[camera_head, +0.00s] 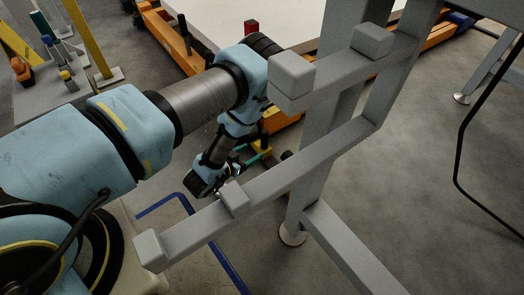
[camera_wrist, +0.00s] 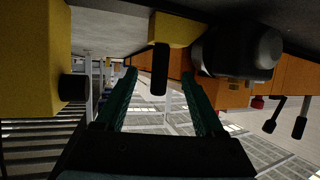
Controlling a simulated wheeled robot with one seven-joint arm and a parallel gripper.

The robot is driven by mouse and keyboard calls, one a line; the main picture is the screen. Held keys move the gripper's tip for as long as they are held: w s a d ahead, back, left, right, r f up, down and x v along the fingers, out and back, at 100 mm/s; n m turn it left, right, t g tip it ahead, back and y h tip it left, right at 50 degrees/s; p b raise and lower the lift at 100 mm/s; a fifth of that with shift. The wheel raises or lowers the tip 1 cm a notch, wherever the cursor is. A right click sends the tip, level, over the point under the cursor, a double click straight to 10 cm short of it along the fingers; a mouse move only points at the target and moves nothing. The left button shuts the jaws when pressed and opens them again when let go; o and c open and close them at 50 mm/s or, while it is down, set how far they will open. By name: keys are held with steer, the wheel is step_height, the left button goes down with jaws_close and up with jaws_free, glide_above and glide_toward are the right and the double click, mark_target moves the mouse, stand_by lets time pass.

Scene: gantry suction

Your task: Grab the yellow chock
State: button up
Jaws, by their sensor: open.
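The yellow chock shows in the wrist view as a yellow piece (camera_wrist: 172,29) with a black upright bar (camera_wrist: 160,70) on it. The bar appears between my two green fingers, with a gap on each side. My gripper (camera_wrist: 159,74) is open and holds nothing. In the head view, a small bit of yellow (camera_head: 264,153) shows by my teal fingertips, next to the orange base. Most of the chock is hidden there by my arm and a grey frame. How deep the bar sits between the fingers I cannot tell.
A grey metal frame (camera_head: 270,165) crosses in front of my arm. An orange cart (camera_head: 172,42) with a pale top stands behind. In the wrist view, a large yellow block (camera_wrist: 30,60) is close on the left and a dark round part (camera_wrist: 240,50) on the right.

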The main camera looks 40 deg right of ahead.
mark_target(262, 144)
steer(key=b+x, duration=0.1)
steer(key=x, duration=0.3)
steer(key=shift+w+d, duration=0.1)
steer(key=shift+d, duration=0.1)
steer(key=b+x, duration=0.3)
steer(key=x, duration=0.1)
steer(key=shift+w+d+f+b, duration=0.1)
steer(key=shift+w+d+b, duration=0.05)
steer(key=shift+d+b, duration=0.25)
steer(key=shift+w+d, duration=0.1)
steer(key=shift+d, duration=0.2)
jaws_close()
